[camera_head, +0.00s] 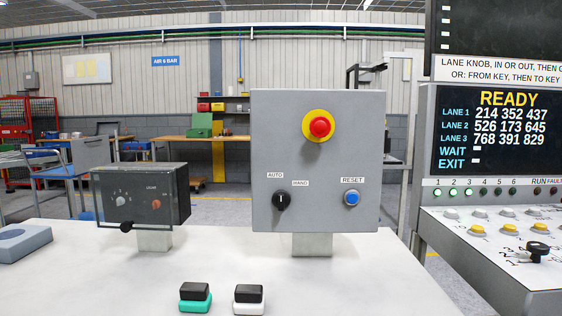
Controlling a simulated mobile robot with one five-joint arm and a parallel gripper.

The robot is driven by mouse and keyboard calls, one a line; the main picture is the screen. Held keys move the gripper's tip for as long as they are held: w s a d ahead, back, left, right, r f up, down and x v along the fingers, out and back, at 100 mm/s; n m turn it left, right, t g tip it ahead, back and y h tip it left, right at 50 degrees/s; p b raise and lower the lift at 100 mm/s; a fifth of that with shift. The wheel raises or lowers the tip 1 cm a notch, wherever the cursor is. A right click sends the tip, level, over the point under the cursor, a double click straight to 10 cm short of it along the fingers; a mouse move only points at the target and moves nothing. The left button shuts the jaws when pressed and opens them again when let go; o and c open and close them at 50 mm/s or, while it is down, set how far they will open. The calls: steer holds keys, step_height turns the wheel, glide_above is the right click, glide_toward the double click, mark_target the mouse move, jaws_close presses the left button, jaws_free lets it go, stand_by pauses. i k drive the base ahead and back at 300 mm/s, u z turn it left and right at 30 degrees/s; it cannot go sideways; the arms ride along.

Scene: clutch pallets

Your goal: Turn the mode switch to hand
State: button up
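The mode switch (281,200) is a black rotary knob at the lower left of an upright grey control box (360,130). Its white mark looks near vertical; I cannot tell for sure which label it points to. The label AUTO (275,175) is above its left side and the label HAND (300,183) is to its upper right. A blue RESET button (351,198) sits to the right, and a red emergency button on a yellow ring (319,126) sits above. My gripper is not in view.
A dark box with a clear cover (140,195) stands left on the white table (220,265). Two small black-topped blocks, one green-based (195,300) and one white-based (248,300), lie at the front. A console with a READY screen (495,130) stands right.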

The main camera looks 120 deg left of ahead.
mark_target(281, 199)
steer(key=u, duration=5.25)
steer(key=i, duration=0.2)
steer(key=z, duration=2.6)
steer(key=k, duration=0.6)
steer(key=u, duration=0.95)
